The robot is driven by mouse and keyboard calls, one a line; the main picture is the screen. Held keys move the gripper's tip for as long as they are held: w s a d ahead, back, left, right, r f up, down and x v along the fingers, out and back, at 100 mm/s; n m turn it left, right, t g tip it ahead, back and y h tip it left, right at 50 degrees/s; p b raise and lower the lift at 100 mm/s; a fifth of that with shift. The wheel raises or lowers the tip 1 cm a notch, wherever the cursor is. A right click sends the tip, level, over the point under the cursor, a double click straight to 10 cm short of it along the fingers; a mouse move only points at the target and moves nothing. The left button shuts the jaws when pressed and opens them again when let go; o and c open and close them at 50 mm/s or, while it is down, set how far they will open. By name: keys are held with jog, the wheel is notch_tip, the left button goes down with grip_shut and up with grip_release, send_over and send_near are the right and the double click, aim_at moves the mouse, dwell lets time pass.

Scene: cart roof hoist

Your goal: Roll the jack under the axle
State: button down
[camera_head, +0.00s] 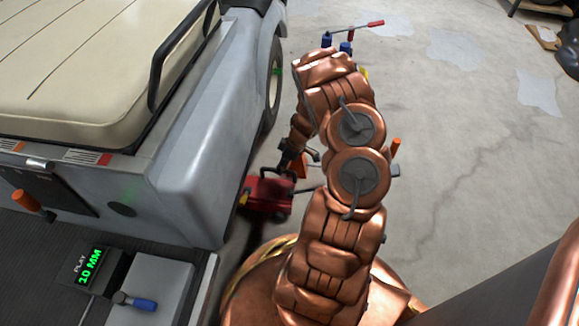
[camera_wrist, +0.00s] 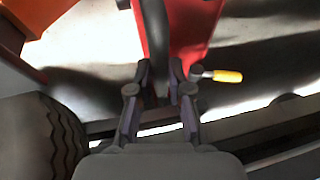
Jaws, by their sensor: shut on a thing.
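The red jack (camera_head: 268,196) sits on the floor close beside the grey cart's (camera_head: 195,150) lower side. In the wrist view, the red jack body (camera_wrist: 202,22) is at the top, with a yellow-ended lever (camera_wrist: 228,76) to its right. My gripper (camera_head: 290,160) is at the jack, partly hidden by my arm. In the wrist view, my gripper (camera_wrist: 160,72) is shut on the dark jack handle (camera_wrist: 155,30). A black tyre (camera_wrist: 40,135) is at the lower left of that view. I cannot clearly make out the axle.
A cart wheel (camera_head: 272,85) is further back. Blue stands (camera_head: 327,41) and a bar with a red grip (camera_head: 375,23) are at the back. A display (camera_head: 92,265) reads 10 MM beside a blue-handled tool (camera_head: 140,303) at front left. The floor (camera_head: 480,140) at right is clear.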

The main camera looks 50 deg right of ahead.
jog(key=c, duration=1.3)
grip_release()
jog(key=shift+w+a, duration=0.25)
jog(key=shift+o, duration=1)
jog(key=shift+s+d, duration=0.1)
jog(key=shift+d+r, duration=0.1)
jog(key=v, duration=1.1)
jog(key=shift+r, duration=0.4)
jog(key=shift+s+d, duration=0.1)
